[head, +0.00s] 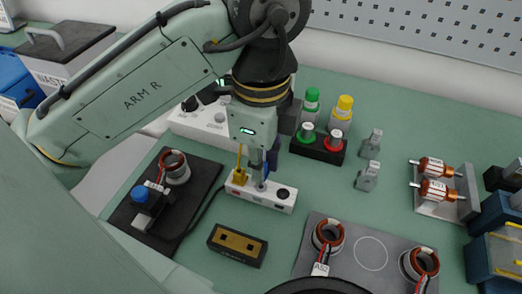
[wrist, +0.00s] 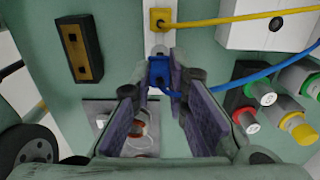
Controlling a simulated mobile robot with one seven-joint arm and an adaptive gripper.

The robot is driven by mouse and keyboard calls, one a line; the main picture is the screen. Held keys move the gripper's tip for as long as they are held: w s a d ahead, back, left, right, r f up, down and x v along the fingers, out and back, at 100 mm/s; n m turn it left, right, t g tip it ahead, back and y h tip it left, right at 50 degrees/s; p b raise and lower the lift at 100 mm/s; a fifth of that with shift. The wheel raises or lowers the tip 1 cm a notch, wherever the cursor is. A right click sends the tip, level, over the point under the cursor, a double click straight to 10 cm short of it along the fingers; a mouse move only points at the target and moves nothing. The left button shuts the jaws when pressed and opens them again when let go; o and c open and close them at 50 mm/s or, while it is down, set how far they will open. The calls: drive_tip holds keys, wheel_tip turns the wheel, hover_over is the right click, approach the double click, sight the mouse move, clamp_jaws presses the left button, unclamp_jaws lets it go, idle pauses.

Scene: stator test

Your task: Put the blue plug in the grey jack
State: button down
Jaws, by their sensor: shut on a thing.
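The white jack strip (head: 275,199) lies flat on the green bench. The yellow plug (head: 240,178) stands at its left end, and it also shows in the wrist view (wrist: 160,18). The round grey jack (wrist: 160,50) is in the middle of the strip. My gripper (head: 263,172) points down over this middle part. In the wrist view my gripper (wrist: 161,80) is shut on the blue plug (wrist: 157,72), which is right by the grey jack. The plug's tip is hidden, so I cannot tell whether it has entered the jack.
A blue cable (wrist: 225,85) runs right from the plug, and a yellow cable (wrist: 240,17) from the yellow plug. A black block with green and red caps (head: 318,148) stands behind right. A black and yellow block (head: 238,244) lies in front.

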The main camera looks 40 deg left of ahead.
drive_tip(key=shift+f, duration=0.65)
drive_tip(key=shift+f+p, duration=0.25)
drive_tip(key=shift+p, duration=0.2)
idle(0.5)
drive_tip(key=shift+f, duration=0.9)
idle(1.0)
drive_tip(key=c, duration=1.5)
unclamp_jaws()
drive_tip(key=shift+r, duration=0.1)
wheel_tip(320, 180, up, 12)
drive_tip(key=shift+f, duration=0.1)
